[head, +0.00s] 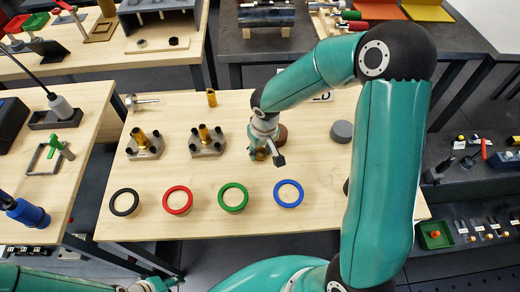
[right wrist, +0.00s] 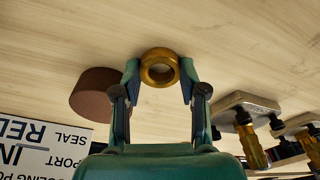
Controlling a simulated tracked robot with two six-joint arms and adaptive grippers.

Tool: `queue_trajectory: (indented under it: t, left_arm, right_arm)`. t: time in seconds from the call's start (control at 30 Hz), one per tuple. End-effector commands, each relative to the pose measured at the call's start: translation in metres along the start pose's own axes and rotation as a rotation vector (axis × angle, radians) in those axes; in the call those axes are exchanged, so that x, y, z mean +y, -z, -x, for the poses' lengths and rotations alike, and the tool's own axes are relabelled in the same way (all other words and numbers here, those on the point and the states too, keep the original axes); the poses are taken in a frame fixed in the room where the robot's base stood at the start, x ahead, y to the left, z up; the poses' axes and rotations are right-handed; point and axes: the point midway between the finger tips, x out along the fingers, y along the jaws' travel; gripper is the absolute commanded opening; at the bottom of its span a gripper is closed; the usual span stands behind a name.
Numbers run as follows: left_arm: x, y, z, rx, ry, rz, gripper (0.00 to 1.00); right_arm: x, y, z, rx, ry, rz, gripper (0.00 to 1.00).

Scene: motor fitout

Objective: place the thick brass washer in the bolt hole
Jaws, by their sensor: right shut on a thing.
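The thick brass washer (right wrist: 160,83) is a gold ring between the two fingertips of my right gripper (right wrist: 160,82) in the right wrist view. The fingers press it from both sides, its hole facing the camera. In the head view my right gripper (head: 267,155) is low over the middle of the wooden table (head: 310,215). Two grey metal blocks with upright brass-coloured posts, the left one (head: 145,148) and the right one (head: 207,146), stand left of it. I cannot make out an empty bolt hole. Only part of my left arm shows at the bottom left; its fingers are unclear.
Black (head: 124,203), red (head: 178,200), green (head: 233,198) and blue (head: 289,194) rings line the table's front. A brown cylinder (right wrist: 97,92) is beside my right gripper. A grey cylinder (head: 342,131) stands to the right. A brass piece (head: 211,98) stands at the back.

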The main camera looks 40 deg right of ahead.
Motion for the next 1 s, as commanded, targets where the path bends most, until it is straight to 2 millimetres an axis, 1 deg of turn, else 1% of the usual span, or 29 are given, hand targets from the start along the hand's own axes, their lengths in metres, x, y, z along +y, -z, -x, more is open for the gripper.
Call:
queue_trajectory:
  t: [0.17,0.2,0.23,0.53,0.63,0.67,0.77,0.87,1.0]
  left_arm:
    - [-0.002,0.000,-0.004,0.000,0.000,0.000,0.41]
    - [-0.001,0.000,-0.002,0.000,0.000,0.000,0.41]
    - [-0.001,0.000,-0.002,0.000,0.000,0.000,0.41]
    - [-0.001,0.000,-0.002,0.000,0.000,0.000,0.41]
    - [0.001,0.000,0.002,0.000,0.000,0.000,0.41]
    - [0.000,0.000,0.001,0.000,0.000,0.000,0.41]
    - [0.001,0.000,0.001,0.000,0.000,0.000,0.41]
    - [0.001,0.000,0.002,0.000,0.000,0.000,0.41]
    - [0.001,0.000,0.003,0.000,0.000,0.000,0.41]
  right_arm:
    - [0.000,0.000,-0.003,0.001,0.000,0.000,0.03]
    - [0.000,0.000,-0.001,0.001,0.000,0.000,0.48]
    - [0.000,0.000,-0.001,0.001,0.000,0.001,0.52]
    - [0.000,0.000,-0.001,0.000,0.000,0.001,0.52]
    - [0.000,0.001,0.003,0.000,0.000,0.001,0.52]
    - [0.000,0.001,0.004,0.002,0.000,0.001,0.52]
    - [0.000,0.002,0.017,0.004,-0.001,0.000,0.52]
    - [0.000,0.002,0.034,0.006,0.000,0.000,0.52]
    - [-0.001,0.002,0.064,0.007,0.001,0.001,0.52]
